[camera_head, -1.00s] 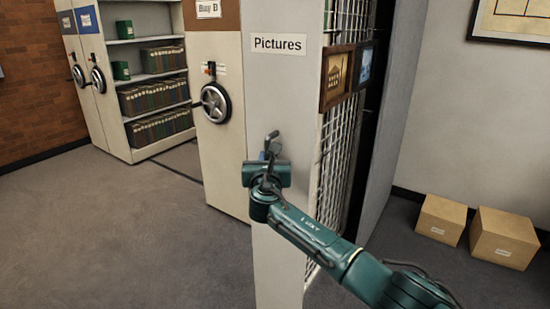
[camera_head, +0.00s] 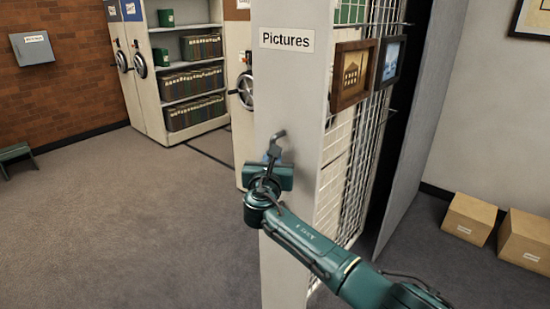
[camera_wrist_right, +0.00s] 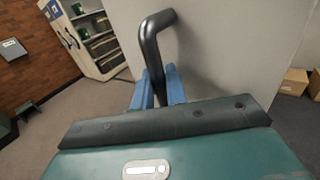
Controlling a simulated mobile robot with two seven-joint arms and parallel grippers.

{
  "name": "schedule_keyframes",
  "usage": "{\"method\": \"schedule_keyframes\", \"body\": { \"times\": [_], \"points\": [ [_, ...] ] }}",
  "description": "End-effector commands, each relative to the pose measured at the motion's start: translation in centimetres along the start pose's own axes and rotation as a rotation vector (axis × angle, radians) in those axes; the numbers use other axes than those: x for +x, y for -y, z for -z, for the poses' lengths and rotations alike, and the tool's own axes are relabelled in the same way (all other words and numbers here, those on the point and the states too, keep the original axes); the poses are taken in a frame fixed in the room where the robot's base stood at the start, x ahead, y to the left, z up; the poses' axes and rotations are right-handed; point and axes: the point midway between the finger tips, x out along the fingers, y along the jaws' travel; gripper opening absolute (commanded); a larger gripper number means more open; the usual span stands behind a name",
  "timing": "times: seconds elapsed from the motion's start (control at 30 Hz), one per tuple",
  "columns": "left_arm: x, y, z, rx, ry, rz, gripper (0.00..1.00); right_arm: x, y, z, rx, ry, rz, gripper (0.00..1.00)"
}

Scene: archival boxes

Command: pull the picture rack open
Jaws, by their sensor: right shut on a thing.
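The picture rack (camera_head: 291,85) is a tall pale end panel labelled "Pictures" with a white wire mesh side (camera_head: 345,165). It stands out in front of the neighbouring cabinet. Two framed pictures (camera_head: 352,73) hang on the mesh. A dark bent handle (camera_wrist_right: 151,45) sticks out from the panel; it also shows in the head view (camera_head: 277,136). My right gripper (camera_wrist_right: 157,88) has its blue fingers closed around the handle's lower part. The fingertips are partly hidden behind the wrist in the head view. My left gripper is not in view.
Shelving with dark green boxes (camera_head: 194,82) and handwheels stands at the back left. Two cardboard boxes (camera_head: 469,219) sit on the floor at the right by the wall. A grey panel (camera_head: 408,130) stands behind the mesh.

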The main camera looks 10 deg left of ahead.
Motion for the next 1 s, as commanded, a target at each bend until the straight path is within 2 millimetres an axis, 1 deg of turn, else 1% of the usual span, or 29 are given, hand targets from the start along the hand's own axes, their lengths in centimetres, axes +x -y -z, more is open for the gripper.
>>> {"method": "schedule_keyframes", "body": {
  "times": [0.13,0.17,0.2,0.43,0.57,0.67,0.77,1.0],
  "points": [
    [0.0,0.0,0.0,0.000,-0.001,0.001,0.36,0.1,0.2,0.0,0.000,0.000,0.003,0.00],
    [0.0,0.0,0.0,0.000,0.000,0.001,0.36,0.1,0.2,0.0,0.000,0.000,0.003,0.17],
    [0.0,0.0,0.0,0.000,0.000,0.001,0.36,0.1,0.2,0.0,0.000,0.000,0.003,0.20],
    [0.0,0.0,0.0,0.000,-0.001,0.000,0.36,0.1,0.1,-0.1,0.000,0.001,0.002,0.20],
    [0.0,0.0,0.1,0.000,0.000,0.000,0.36,-0.4,0.1,-0.1,0.000,0.001,0.001,0.20],
    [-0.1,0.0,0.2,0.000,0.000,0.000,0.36,-1.2,0.1,-0.1,0.001,0.001,0.001,0.20],
    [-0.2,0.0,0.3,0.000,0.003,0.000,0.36,-2.5,0.1,-0.1,0.003,0.000,0.000,0.20],
    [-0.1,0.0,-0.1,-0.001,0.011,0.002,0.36,-6.7,0.1,0.1,0.003,0.000,0.000,0.20]
  ]
}}
